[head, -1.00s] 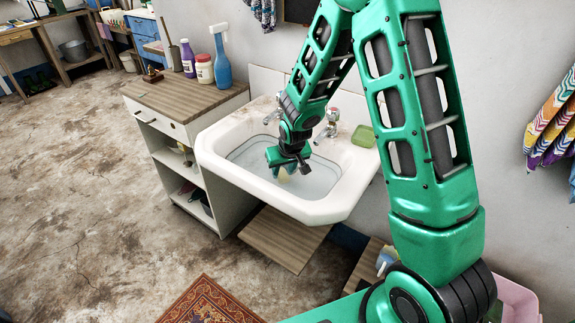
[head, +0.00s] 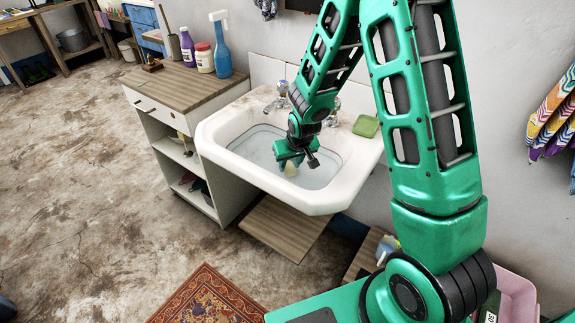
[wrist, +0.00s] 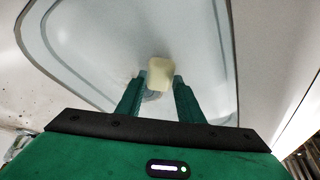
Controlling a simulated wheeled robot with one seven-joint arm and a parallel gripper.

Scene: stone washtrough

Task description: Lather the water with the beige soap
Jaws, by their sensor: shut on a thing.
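The beige soap (wrist: 160,73) is a small pale block between my gripper's fingertips in the wrist view. In the head view the soap (head: 290,169) shows as a pale patch just below my gripper (head: 291,162). My gripper (wrist: 160,84) is shut on the soap and points down into the basin. The white washtrough (head: 222,155) holds clear, greyish water (head: 256,150). The soap is low over the water or in it; I cannot tell how deep. No clear foam shows on the water. My arm hides part of the basin's back and the taps.
A green soap dish or block (head: 366,126) lies on the trough's back right corner. A wooden-topped cabinet (head: 180,88) on the left carries a blue spray bottle (head: 221,50), a white jar (head: 204,58) and a purple bottle (head: 187,47). A patterned rug (head: 210,300) lies in front.

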